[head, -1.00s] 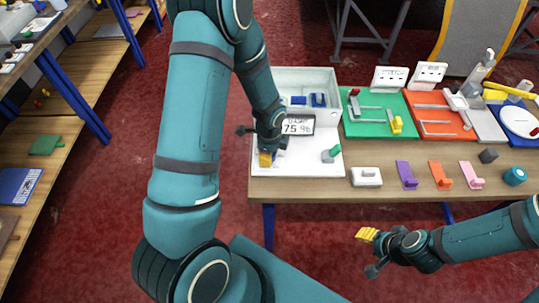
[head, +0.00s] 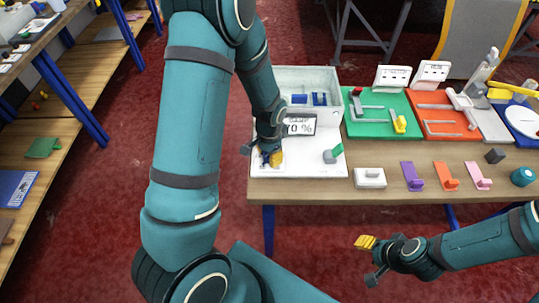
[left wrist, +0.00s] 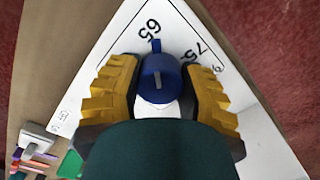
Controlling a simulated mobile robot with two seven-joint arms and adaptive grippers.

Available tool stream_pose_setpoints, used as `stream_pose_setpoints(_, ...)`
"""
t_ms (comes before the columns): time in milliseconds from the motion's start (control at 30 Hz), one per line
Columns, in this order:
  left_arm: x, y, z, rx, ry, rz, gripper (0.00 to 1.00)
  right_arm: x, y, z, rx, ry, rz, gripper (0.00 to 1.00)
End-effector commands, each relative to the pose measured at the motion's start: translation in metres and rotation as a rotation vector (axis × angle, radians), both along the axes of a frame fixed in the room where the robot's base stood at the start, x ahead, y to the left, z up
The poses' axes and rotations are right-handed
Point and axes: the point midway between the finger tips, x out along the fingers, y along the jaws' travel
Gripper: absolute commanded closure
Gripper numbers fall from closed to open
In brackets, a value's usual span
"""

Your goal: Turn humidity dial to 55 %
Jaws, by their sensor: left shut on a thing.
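The humidity dial (left wrist: 160,80) is a blue round knob with a white line, on a white panel (head: 310,168) at the table's left end. In the left wrist view, its blue pointer (left wrist: 156,46) lies between the printed 65 and 75. My left gripper (head: 270,158) is shut on the dial, with yellow fingers on both sides of it in the left wrist view (left wrist: 161,92). The display (head: 300,125) behind reads about 70 %, partly hidden by my arm. My right gripper (head: 365,242) hangs in front of the table; its finger gap is not clear.
A grey block with a green lever (head: 333,155) stands on the panel right of the dial. A pale bin (head: 325,80) is behind. Green (head: 375,128) and orange (head: 440,122) boards lie to the right. A white switch block (head: 369,178) and coloured hooks line the front.

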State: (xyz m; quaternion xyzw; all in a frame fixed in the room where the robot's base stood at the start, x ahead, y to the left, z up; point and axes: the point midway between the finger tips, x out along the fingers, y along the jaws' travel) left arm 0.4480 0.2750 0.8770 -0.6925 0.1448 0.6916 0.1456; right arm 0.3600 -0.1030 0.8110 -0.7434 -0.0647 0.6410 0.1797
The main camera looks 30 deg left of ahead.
Motion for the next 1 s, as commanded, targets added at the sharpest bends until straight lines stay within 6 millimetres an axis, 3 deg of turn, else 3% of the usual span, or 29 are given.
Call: stream_pose_setpoints(1000,-0.004,-0.001,-0.001,0.003,0.009,0.959,0.97,0.004,-0.001,0.014,-0.002,-0.011,-0.008,0.53)
